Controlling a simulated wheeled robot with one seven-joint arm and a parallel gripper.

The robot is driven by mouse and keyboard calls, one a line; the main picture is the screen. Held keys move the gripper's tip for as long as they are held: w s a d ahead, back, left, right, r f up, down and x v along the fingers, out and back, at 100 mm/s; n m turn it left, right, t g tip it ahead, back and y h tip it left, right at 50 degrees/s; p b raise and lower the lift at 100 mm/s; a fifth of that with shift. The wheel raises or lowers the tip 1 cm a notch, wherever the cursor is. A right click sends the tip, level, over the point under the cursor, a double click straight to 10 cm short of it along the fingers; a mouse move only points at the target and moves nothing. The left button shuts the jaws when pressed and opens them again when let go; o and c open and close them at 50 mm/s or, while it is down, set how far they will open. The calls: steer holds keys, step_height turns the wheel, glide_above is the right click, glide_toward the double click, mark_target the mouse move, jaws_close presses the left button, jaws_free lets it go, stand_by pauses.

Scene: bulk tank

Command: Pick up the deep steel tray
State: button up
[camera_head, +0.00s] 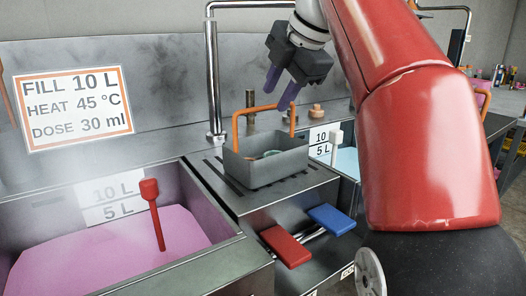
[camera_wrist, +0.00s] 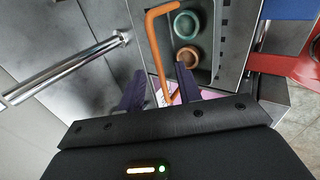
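The deep steel tray (camera_head: 267,172) is a grey open box with a raised orange handle (camera_head: 263,108). It stands on the steel ledge between two tank basins. In the wrist view the tray (camera_wrist: 204,74) holds a teal ring (camera_wrist: 187,24) and a brown ring (camera_wrist: 188,57). My gripper (camera_head: 281,95) is just above the handle's right end, its purple fingers pointing down. In the wrist view the fingers of my gripper (camera_wrist: 160,92) are spread apart, with part of the orange handle showing between them. I cannot tell whether they touch it.
The left basin (camera_head: 215,252) holds pink liquid and a red-headed stick (camera_head: 151,190). A red pedal (camera_head: 286,246) and a blue pedal (camera_head: 331,219) project at the front. A steel pipe (camera_head: 213,80) rises behind the tray. A sign (camera_head: 73,107) hangs on the back panel.

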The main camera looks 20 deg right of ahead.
mark_target(269, 106)
steer(key=x, duration=0.2)
steer(key=b+x, duration=0.1)
steer(key=x, duration=0.3)
steer(key=shift+a+f+b, duration=0.25)
steer(key=shift+a+b, duration=0.05)
steer(key=shift+a, duration=0.05)
jaws_close()
